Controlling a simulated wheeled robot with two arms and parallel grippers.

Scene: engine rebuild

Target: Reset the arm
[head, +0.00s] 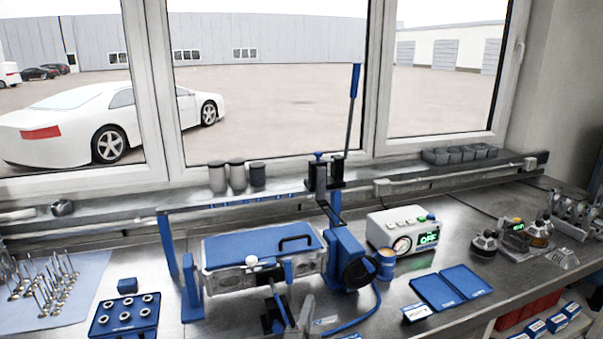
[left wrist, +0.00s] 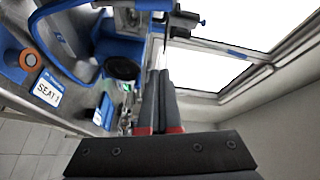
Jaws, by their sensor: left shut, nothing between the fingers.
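My left gripper (left wrist: 157,85) shows in the left wrist view. Its two dark fingers with red marks lie together, shut and empty. In the head view, dark parts at the bottom middle, in front of the blue fixture (head: 262,243), are hard to tell apart from it. The fixture has a blue top with a black handle, a clear front and a blue right end with a round black hub (head: 357,271). The hub also shows in the left wrist view (left wrist: 122,67), left of the fingers. My right gripper is not in view.
A tall lever with a blue handle (head: 355,80) rises behind. A blue ring tray (head: 125,316) and several valves (head: 45,285) lie left. The bench's right middle is partly clear.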

